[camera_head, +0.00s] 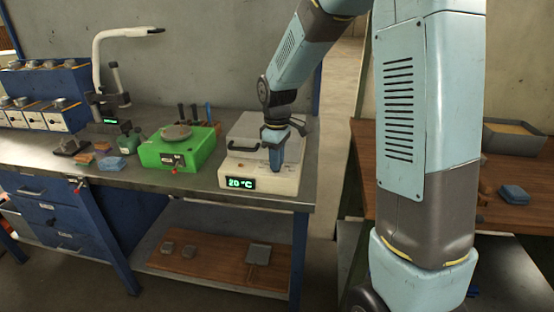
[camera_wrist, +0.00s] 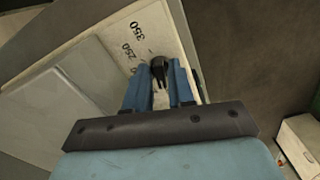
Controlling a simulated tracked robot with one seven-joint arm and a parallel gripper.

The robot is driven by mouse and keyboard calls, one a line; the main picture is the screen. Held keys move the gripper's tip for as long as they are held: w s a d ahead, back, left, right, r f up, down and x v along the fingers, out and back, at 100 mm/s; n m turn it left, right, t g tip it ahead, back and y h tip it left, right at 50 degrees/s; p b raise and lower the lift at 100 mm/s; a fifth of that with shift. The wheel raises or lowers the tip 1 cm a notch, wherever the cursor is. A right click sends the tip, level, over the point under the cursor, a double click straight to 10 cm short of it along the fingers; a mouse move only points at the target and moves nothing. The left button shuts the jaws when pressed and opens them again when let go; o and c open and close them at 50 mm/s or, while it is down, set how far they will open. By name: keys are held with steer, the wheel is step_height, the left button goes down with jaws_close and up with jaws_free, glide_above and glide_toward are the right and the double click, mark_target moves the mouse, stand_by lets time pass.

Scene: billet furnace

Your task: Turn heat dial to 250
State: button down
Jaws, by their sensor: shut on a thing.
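The white furnace (camera_head: 286,184) stands at the right end of the workbench. Its front display (camera_head: 241,183) reads 20 °C in green. My gripper (camera_head: 275,165) reaches down onto the furnace's right front. In the wrist view the blue fingers of my gripper (camera_wrist: 160,82) are shut on the black heat dial (camera_wrist: 159,66). The printed marks 250 (camera_wrist: 127,52) and 350 (camera_wrist: 138,30) show on the panel to the dial's upper left. The rest of the scale is hidden or out of view, and the dial's exact setting cannot be told.
A green device (camera_head: 168,153) with a round plate stands left of the furnace. A pale lamp-like arm (camera_head: 98,55) rises behind, left of it. Small blocks lie on the bench (camera_head: 200,184) farther left. A wooden table (camera_head: 385,160) stands to the right beyond a gap.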

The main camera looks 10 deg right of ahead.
steer(key=m, duration=0.6)
steer(key=shift+a, duration=0.1)
steer(key=m, duration=0.6)
steer(key=shift+a+m, duration=0.1)
steer(key=shift+m, duration=0.3)
steer(key=m, duration=0.5)
steer(key=shift+a, duration=0.1)
steer(key=m, duration=0.5)
steer(key=shift+w, duration=0.1)
steer(key=shift+r+m, duration=0.1)
steer(key=shift+m, duration=0.2)
steer(key=c, duration=1.2)
jaws_free()
